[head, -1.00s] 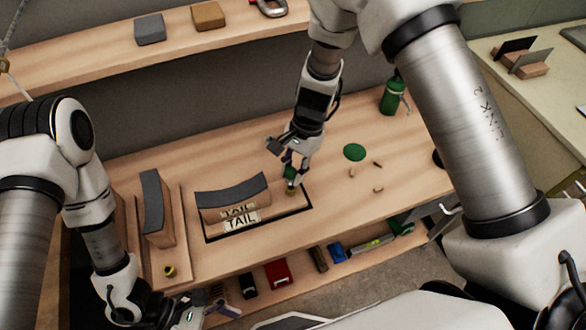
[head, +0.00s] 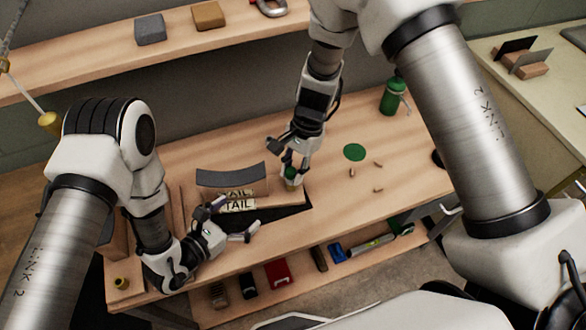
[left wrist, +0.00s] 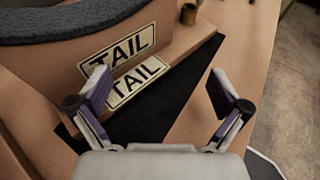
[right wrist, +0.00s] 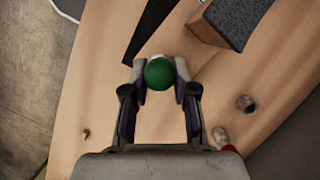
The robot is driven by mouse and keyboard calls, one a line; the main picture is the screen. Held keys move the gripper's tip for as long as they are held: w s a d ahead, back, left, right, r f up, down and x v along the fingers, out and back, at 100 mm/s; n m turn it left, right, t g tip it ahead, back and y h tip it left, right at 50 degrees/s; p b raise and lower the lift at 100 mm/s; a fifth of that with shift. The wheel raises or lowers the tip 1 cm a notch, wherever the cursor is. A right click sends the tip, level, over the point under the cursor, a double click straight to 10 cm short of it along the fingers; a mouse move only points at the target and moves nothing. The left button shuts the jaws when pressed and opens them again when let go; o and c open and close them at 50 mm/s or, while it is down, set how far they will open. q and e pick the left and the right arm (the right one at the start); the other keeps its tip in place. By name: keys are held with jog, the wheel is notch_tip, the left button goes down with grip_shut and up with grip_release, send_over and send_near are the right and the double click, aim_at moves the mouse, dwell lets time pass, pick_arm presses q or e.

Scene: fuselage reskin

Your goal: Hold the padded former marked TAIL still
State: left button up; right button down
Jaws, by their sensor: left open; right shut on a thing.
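The padded former marked TAIL (head: 231,178) is a wooden block with a curved dark grey pad on top. It stands on the bench, with one TAIL label on its face and another just below. In the left wrist view the former's face (left wrist: 58,65) fills the upper left. My left gripper (head: 235,217) is open and empty in front of the former, and its left finger overlaps the labels in the left wrist view; I cannot tell whether it touches. My right gripper (head: 290,176) is shut on a green-topped tool (right wrist: 159,74) right of the former.
A black recess (left wrist: 185,75) lies in front of the former. A green disc (head: 354,152) and small pegs lie to the right, with a green bottle (head: 393,97) behind. Below, a shelf holds several tools.

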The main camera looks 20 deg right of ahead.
aim_at(260, 197)
pick_arm(q)
jog(key=shift+x, duration=2)
jog(key=shift+a, duration=0.1)
grip_shut()
jog(key=shift+f, duration=0.1)
jog(key=shift+s, duration=0.1)
